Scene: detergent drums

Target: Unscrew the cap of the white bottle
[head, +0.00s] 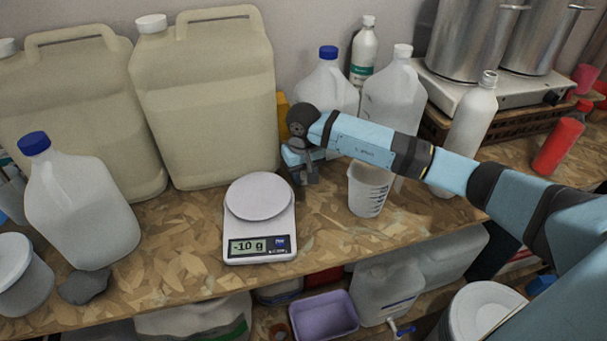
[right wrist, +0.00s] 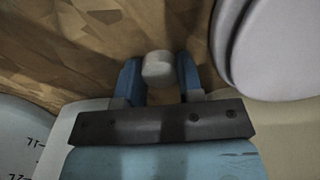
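A slim white bottle (head: 472,122) stands upright at the right of the workbench, partly behind my right arm. Its narrow top (head: 489,78) looks like a bare neck without a cap. My right gripper (head: 304,178) is low over the bench, between the scale and the measuring cup, well left of that bottle. In the right wrist view, its blue fingers (right wrist: 159,80) lie close on both sides of a small white cap (right wrist: 158,67) and appear shut on it. The cap is hard to make out in the head view. My left gripper is not in view.
A digital scale (head: 260,247) and a measuring cup (head: 368,188) flank my right gripper. Large beige canisters (head: 210,110) and a blue-capped jug (head: 325,80) stand behind. A jug (head: 85,215) stands left. Bare bench (head: 320,235) lies in front of the cup.

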